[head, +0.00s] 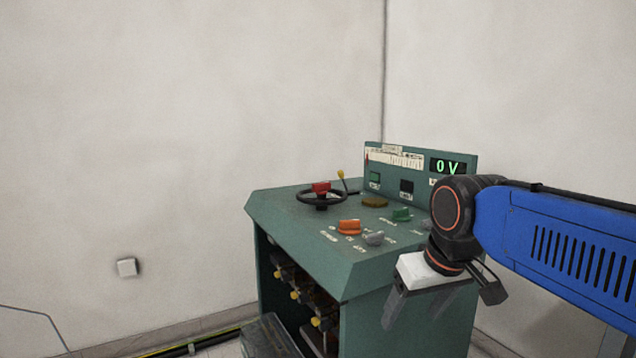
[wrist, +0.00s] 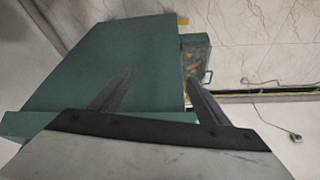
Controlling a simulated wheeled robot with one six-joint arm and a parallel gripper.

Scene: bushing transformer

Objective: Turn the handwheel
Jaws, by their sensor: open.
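The handwheel (head: 321,198) is a black ring with a red block at its hub. It lies on the top of the green console (head: 300,240), toward the far left edge, in the head view. My gripper (head: 412,318) hangs in front of the console's right side, pointing down, to the right of and nearer than the handwheel. Its two fingers are apart with nothing between them. In the wrist view, my gripper (wrist: 155,92) shows its two fingers spread over the green console side (wrist: 110,65). The handwheel is not in the wrist view.
An orange knob (head: 350,226), a grey knob (head: 375,239) and a green knob (head: 402,214) stand on the console top. A yellow-tipped lever (head: 341,175) rises behind the wheel. Open floor and wall lie to the left.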

